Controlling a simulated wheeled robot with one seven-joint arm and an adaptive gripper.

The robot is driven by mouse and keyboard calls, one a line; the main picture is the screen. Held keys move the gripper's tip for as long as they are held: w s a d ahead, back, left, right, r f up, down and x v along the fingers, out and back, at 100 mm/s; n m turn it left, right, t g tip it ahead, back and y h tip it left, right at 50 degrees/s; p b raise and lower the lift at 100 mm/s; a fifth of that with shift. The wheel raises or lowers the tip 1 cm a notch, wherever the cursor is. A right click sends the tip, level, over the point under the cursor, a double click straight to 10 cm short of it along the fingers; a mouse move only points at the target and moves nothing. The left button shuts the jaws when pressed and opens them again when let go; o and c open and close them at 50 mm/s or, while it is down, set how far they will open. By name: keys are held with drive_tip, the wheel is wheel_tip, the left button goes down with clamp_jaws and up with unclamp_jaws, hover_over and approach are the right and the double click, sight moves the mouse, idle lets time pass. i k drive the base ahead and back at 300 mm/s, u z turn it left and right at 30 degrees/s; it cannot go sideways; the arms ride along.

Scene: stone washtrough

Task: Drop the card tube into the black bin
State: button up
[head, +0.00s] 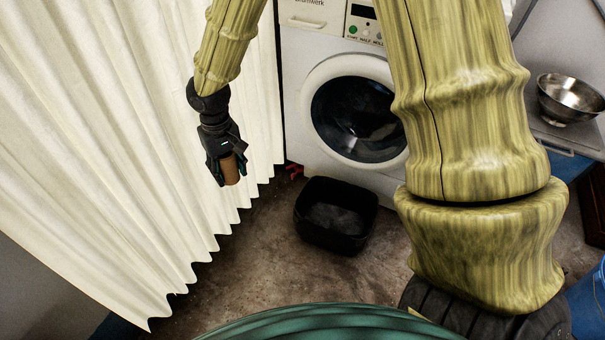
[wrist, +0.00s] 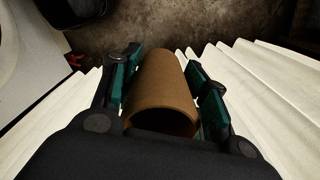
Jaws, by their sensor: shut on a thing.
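The card tube (head: 230,169) is a short brown cylinder held in my gripper (head: 227,172) in the head view. In the wrist view the tube (wrist: 158,91) lies between the two green-padded fingers of my gripper (wrist: 165,75), its open end towards the camera. The gripper is shut on it, in front of the white curtain and above floor height. The black bin (head: 318,240) stands open on the floor, right of and below the gripper in the head view. A dark corner of it seems to show at the top left of the wrist view.
A white pleated curtain (head: 110,130) hangs at the left, close behind the gripper. A washing machine (head: 312,150) stands behind the bin. A small red object (head: 294,171) lies by its base. A metal bowl (head: 570,97) sits at the right. Bare floor (head: 240,262) surrounds the bin's left side.

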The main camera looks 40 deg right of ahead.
sight(337, 216)
drive_tip(key=u, duration=0.05)
drive_tip(key=k, duration=0.85)
drive_tip(key=z, duration=1.1)
drive_tip(key=i, duration=0.5)
drive_tip(key=u, duration=0.55)
drive_tip(key=k, duration=0.6)
drive_tip(key=u, duration=0.8)
drive_tip(key=i, duration=0.6)
drive_tip(key=z, duration=0.65)
drive_tip(key=i, duration=0.6)
drive_tip(key=z, duration=0.55)
